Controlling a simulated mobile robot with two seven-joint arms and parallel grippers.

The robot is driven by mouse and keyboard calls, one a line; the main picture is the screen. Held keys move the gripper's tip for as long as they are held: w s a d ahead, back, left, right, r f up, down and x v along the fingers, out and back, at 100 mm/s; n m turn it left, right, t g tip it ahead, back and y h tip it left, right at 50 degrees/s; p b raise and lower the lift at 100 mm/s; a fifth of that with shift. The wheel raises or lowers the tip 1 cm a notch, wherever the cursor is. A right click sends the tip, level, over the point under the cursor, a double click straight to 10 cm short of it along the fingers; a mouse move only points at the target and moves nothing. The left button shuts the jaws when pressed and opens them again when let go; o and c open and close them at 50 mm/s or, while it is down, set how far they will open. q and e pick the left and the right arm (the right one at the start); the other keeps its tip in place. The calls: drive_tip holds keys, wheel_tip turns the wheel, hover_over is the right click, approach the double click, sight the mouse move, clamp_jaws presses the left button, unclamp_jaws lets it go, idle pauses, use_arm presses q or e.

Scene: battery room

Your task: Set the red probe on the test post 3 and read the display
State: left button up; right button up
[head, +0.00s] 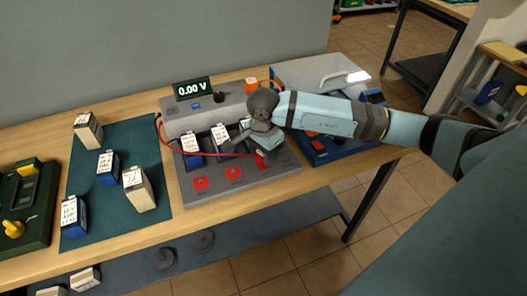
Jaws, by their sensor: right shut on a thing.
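The grey test station (225,192) stands on the wooden bench. Its display (191,89) reads 0.00 V in light digits on black. Two red posts, the left one (201,183) and the middle one (234,173), show bare along its front edge. My right gripper (263,152) is over the front right of the station, pointing down, shut on the red probe (263,161). A red lead (205,154) runs from the station's left side to it. The gripper hides the probe's upper part and the third post area, so I cannot tell whether the tip touches a post. My left gripper is out of view.
Batteries stand in the station's slots, one blue and white (191,147). A green mat (112,210) at left holds several batteries, beside a dark green device (25,200).

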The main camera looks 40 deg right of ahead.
drive_tip(key=shift+f+b, duration=0.35)
drive_tip(key=shift+f, duration=0.15)
drive_tip(key=o, duration=0.7)
drive_tip(key=shift+o, duration=0.2)
drive_tip(key=shift+r+p, duration=2.6)
drive_tip(key=shift+r, duration=2.95)
